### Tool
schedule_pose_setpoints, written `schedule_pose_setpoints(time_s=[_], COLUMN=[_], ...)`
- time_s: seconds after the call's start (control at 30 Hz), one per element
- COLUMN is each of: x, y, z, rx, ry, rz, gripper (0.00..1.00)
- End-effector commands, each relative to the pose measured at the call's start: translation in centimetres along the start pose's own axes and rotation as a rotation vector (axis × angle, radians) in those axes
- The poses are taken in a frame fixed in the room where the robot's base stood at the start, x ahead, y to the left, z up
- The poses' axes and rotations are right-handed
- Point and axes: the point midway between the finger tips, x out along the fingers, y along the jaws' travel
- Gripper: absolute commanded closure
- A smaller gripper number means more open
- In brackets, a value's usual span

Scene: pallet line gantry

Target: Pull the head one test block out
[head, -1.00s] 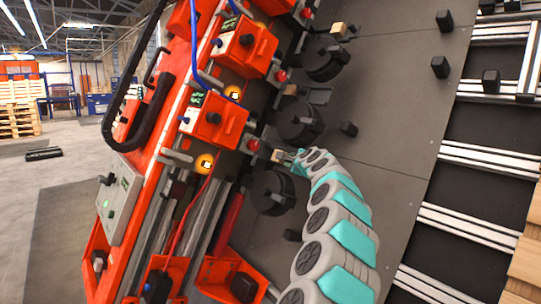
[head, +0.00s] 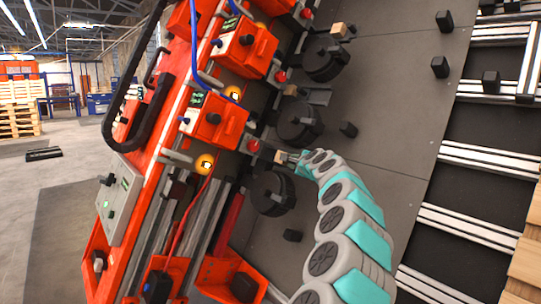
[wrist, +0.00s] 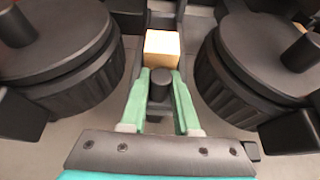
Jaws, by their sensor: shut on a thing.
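A small pale wooden test block (head: 280,157) stands out from the side of the lowest orange head unit in the head view. In the wrist view the block (wrist: 162,48) is at the tips of my green fingers. A black round peg (wrist: 160,82) shows between the fingers in the wrist view. The far end of the block is hard to make out.
Black round drums flank the fingers closely, left (wrist: 50,45) and right (wrist: 265,65). Other wooden blocks sit at the heads above, one at the top (head: 338,30).

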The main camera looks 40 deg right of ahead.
Motion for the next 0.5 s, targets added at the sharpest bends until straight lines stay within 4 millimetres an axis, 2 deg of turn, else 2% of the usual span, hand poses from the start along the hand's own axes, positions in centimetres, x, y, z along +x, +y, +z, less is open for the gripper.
schedule_pose_setpoints(time_s=[0.5], x=[-2.1], y=[0.0], z=[-1.3], rx=[0.001], ry=[0.003], rz=[-0.002], gripper=[1.0])
